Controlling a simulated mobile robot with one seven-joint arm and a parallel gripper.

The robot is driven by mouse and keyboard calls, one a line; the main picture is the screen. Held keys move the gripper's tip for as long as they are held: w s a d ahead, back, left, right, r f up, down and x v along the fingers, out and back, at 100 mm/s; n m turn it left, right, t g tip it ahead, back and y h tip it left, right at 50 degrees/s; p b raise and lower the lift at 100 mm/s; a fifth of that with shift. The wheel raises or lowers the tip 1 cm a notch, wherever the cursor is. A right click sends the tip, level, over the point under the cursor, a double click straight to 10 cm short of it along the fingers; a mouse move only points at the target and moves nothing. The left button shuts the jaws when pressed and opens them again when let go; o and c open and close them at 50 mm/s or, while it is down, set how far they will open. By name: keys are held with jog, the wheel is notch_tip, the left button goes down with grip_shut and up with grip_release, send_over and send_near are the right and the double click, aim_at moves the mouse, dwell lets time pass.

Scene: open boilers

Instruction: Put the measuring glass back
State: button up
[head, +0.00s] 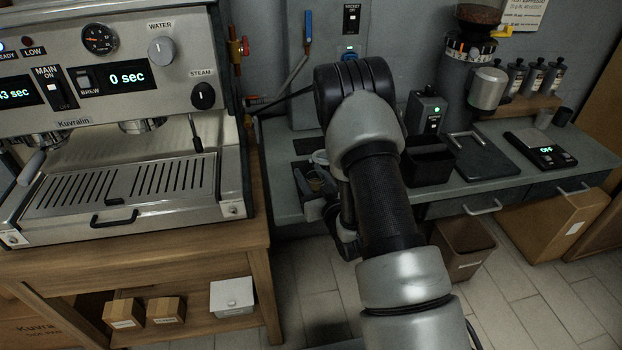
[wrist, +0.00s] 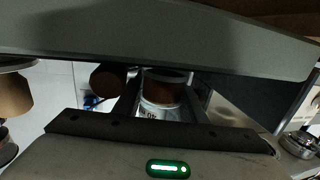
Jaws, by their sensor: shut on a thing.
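My gripper (head: 318,187) is near the left end of the grey counter, left of my forearm in the head view. It is shut on the measuring glass, which shows between the two fingers in the wrist view. The measuring glass (wrist: 160,92) is clear with printed marks and has brown liquid in it. In the head view the measuring glass (head: 315,181) is small and partly hidden by the gripper. My gripper also shows in the wrist view (wrist: 163,98). Whether the glass touches the counter, I cannot tell.
The espresso machine (head: 115,115) stands on a wooden table at left. The grey counter (head: 470,200) bears a dark knock box (head: 428,160), a tamping mat (head: 482,157), a scale (head: 545,148) and a grinder (head: 465,70). A bin (head: 462,248) stands on the floor. My forearm hides part of the counter.

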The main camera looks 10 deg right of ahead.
jog(key=shift+f, duration=0.3)
jog(key=shift+f, duration=0.15)
jog(key=o, duration=0.9)
